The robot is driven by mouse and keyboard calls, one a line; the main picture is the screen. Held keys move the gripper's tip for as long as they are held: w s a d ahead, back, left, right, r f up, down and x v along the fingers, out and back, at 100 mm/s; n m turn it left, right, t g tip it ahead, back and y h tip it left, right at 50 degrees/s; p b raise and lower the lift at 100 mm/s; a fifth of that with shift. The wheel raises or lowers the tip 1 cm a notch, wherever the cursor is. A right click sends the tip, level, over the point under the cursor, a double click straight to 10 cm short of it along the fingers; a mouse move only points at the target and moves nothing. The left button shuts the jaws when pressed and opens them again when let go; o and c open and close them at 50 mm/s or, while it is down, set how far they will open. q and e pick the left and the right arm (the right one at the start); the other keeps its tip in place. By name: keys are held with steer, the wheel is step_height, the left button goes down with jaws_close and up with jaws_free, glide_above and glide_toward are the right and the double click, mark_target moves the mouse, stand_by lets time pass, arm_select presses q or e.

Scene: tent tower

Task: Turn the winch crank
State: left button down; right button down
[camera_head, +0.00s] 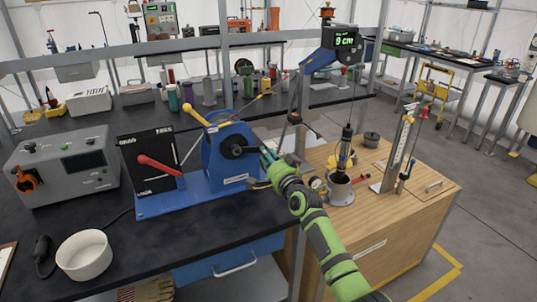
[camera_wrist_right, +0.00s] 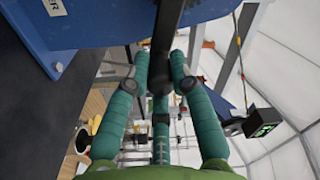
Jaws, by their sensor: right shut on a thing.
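The blue winch (camera_head: 222,150) stands on a blue base plate on the black bench, with a dark round hub on its right side. Its black crank arm (camera_wrist_right: 167,35) comes down from the top in the right wrist view. My right gripper (camera_head: 266,158) reaches the winch's right side on a green arm. In the right wrist view its teal fingers (camera_wrist_right: 161,74) are shut around the dark crank handle at the arm's lower end. In the head view the gripper mostly hides the handle. My left gripper is not in view.
A red-handled lever (camera_head: 160,166) and a yellow-tipped lever (camera_head: 194,114) stand left of the crank. A green display (camera_head: 345,41) reads "9 cm". Below it, a dark cylindrical tool (camera_head: 345,148) hangs over a pot on the wooden cabinet (camera_head: 390,218). A white bowl (camera_head: 84,256) sits front left.

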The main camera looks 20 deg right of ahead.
steer(key=shift+a+f+m+b, duration=0.4)
steer(key=shift+f+m, duration=0.45)
steer(key=shift+m, duration=0.55)
steer(key=shift+a+f+m+b, duration=0.15)
steer(key=shift+a+f+m, duration=0.35)
steer(key=shift+f+m, duration=0.65)
steer(key=shift+r+m, duration=0.25)
steer(key=c, duration=1.1)
jaws_free()
steer(key=s, duration=1.2)
steer(key=shift+f, duration=0.2)
